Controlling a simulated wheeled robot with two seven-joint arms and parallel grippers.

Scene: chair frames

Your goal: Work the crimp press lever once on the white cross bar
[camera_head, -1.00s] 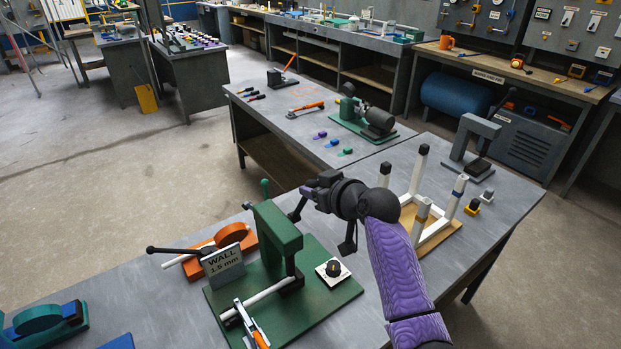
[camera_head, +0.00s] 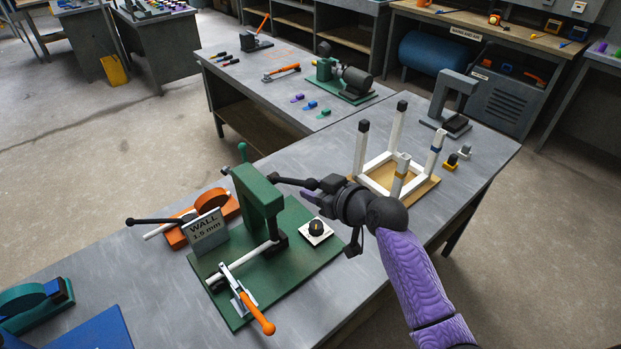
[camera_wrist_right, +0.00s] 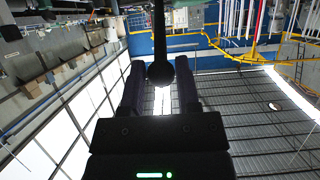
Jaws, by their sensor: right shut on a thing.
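The green crimp press (camera_head: 262,205) stands on a green base plate near the front of the bench. The white cross bar (camera_head: 244,263) lies low across the plate. Its right end is at the dark press jaw, and an orange-handled toggle clamp (camera_head: 240,292) sits at its left end. My right gripper (camera_head: 312,188) is beside the press top on the right. It is shut on the black press lever (camera_head: 284,180). In the right wrist view a dark ball knob (camera_wrist_right: 160,72) shows between the fingers. My left gripper is out of view.
A "WALL 1.5 mm" sign (camera_head: 207,232) and an orange tool (camera_head: 212,208) stand left of the press. A black dial (camera_head: 316,228) sits on the plate's right. A white-legged chair frame (camera_head: 396,170) stands behind my arm.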

